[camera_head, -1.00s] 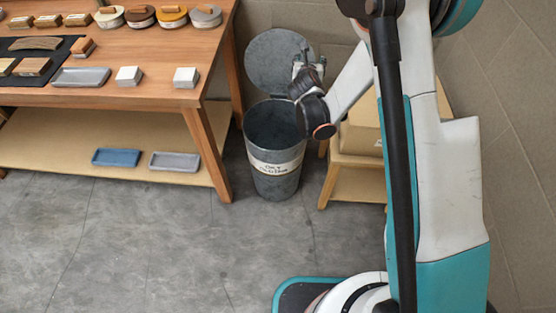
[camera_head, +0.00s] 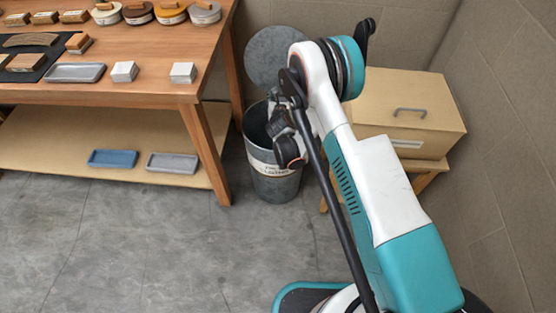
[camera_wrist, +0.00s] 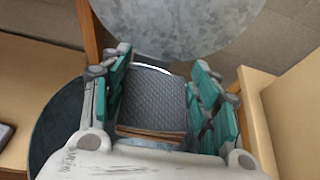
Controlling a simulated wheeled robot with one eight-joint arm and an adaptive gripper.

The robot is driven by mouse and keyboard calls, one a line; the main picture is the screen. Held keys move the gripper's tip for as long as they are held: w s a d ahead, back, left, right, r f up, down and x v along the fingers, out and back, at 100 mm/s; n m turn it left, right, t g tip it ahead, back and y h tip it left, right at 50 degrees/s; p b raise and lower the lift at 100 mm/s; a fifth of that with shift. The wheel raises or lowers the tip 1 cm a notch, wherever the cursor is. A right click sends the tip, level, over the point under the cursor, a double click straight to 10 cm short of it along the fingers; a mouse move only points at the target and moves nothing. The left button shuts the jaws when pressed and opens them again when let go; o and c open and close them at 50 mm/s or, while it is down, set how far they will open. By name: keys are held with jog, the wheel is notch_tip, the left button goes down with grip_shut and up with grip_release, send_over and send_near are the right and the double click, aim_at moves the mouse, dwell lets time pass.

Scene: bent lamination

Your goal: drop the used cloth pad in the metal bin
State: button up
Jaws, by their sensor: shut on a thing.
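The metal bin (camera_head: 276,187) stands on the floor between the workbench and a small side table. It has a white label, and its round lid (camera_head: 275,58) is raised behind it. The used cloth pad (camera_wrist: 153,101) is a grey, textured block with a brown layered edge. My gripper (camera_wrist: 162,68) is shut on it, with green-and-grey fingers on either side. The bin's curved wall (camera_wrist: 58,125) shows below left in the wrist view, and the lid fills the top. In the head view my arm hides the pad and part of the bin's mouth.
The wooden workbench (camera_head: 130,85) at left holds white blocks, a grey tray (camera_head: 75,72) and several round tins. Blue and grey trays lie on its lower shelf. A wooden box with a handle (camera_head: 420,100) is at right. The floor in front is clear.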

jog(key=shift+f+b, duration=0.7)
jog(key=shift+f, duration=1.5)
jog(key=o, duration=1)
notch_tip(320, 180, up, 10)
jog(key=shift+r, duration=0.1)
